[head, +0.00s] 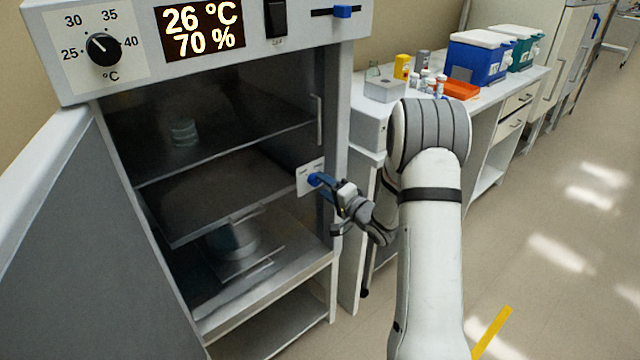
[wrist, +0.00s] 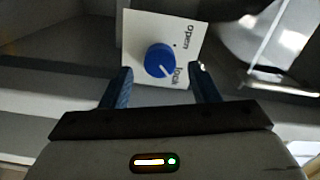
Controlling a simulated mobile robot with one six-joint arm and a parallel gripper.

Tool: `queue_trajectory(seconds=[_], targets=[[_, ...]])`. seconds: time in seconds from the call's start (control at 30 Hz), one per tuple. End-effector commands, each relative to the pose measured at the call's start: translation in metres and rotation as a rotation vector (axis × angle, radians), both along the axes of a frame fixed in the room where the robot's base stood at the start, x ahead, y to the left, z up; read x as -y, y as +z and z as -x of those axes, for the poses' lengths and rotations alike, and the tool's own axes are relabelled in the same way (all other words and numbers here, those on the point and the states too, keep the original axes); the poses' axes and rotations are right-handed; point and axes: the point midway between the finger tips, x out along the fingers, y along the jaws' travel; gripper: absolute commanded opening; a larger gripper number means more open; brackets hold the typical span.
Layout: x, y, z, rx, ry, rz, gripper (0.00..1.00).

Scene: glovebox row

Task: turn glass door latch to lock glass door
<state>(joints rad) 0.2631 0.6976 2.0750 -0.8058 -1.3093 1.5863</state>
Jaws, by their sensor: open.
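The latch is a blue knob (wrist: 159,60) on a white plate (wrist: 136,34) marked "open" and "lock". The knob's white line points down and right, close to the word "lock". In the head view the latch plate (head: 303,184) sits at the right edge of the cabinet's glass door (head: 215,150), which looks closed. My gripper (wrist: 162,68) is open, with one blue fingertip on each side of the knob in the wrist view. In the head view my gripper (head: 328,205) is right at the plate. I cannot tell whether either finger touches the knob.
The grey outer door (head: 75,245) stands open at the left. A vertical handle (head: 318,120) is above the latch. A bench (head: 485,105) at the right holds blue (head: 478,60) and teal boxes, an orange tray (head: 461,89) and small bottles. The floor at right is mostly clear.

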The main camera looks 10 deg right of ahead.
Motion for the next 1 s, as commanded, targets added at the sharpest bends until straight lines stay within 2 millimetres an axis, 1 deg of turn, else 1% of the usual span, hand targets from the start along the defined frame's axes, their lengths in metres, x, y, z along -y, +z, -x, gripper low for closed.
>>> queue_trajectory(seconds=[0.03,0.13,0.23,0.33,0.8,0.87,0.93,1.0], targets=[[0.006,0.000,0.009,-0.002,-0.002,0.000,0.55],[0.014,0.000,0.023,-0.001,-0.002,-0.002,0.55],[0.020,0.000,0.034,0.000,-0.002,-0.001,0.55],[0.023,0.000,0.040,0.000,0.000,-0.001,0.55],[0.023,0.001,0.042,-0.001,-0.001,0.004,0.55],[0.023,0.005,0.041,-0.002,-0.010,0.026,0.55],[0.023,0.013,0.039,-0.008,-0.033,0.088,0.55],[0.025,0.027,0.037,-0.023,-0.073,0.190,0.55]])
